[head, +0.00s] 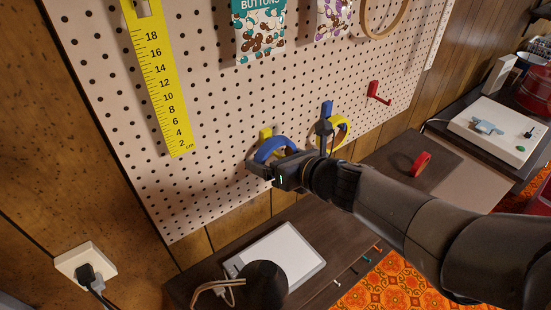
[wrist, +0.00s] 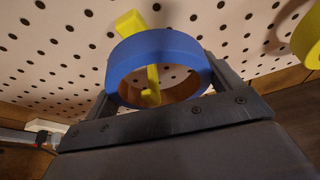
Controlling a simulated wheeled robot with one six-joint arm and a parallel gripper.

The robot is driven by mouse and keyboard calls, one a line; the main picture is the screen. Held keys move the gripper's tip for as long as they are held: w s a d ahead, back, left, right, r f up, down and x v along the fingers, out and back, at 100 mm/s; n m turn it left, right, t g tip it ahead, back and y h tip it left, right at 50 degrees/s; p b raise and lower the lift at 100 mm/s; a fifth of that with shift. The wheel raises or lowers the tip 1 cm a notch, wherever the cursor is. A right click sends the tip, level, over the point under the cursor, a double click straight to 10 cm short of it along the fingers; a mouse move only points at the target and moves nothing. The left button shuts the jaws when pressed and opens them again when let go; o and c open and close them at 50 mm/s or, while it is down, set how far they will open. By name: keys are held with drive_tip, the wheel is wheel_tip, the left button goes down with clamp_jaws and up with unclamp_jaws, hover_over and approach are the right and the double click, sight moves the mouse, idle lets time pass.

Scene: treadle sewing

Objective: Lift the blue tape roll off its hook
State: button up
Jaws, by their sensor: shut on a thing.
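The blue tape roll (head: 270,147) is at the lower part of the pegboard, and it also shows in the wrist view (wrist: 160,50). A yellow hook (head: 265,133) stands out from the board there. In the wrist view the yellow hook (wrist: 130,22) passes through the roll's opening, with its tip showing inside the ring. My gripper (head: 268,164) is shut on the roll, one finger on each side of its outer rim. In the wrist view the fingers of my gripper (wrist: 163,78) flank the roll. The roll's lower side is partly hidden by my gripper.
To the right, a yellow tape roll (head: 341,126) hangs at a blue hook (head: 327,108), close to my arm. A red hook (head: 375,91) is empty; a red roll (head: 421,163) lies on a dark surface. A white tablet-like panel (head: 281,258) lies below.

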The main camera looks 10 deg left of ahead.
drive_tip(key=shift+s+d, duration=0.1)
drive_tip(key=s+d+p, duration=0.2)
drive_tip(key=s+d, duration=0.4)
drive_tip(key=d, duration=0.1)
drive_tip(key=shift+s+d, duration=0.2)
idle(1.2)
drive_tip(key=shift+f, duration=0.1)
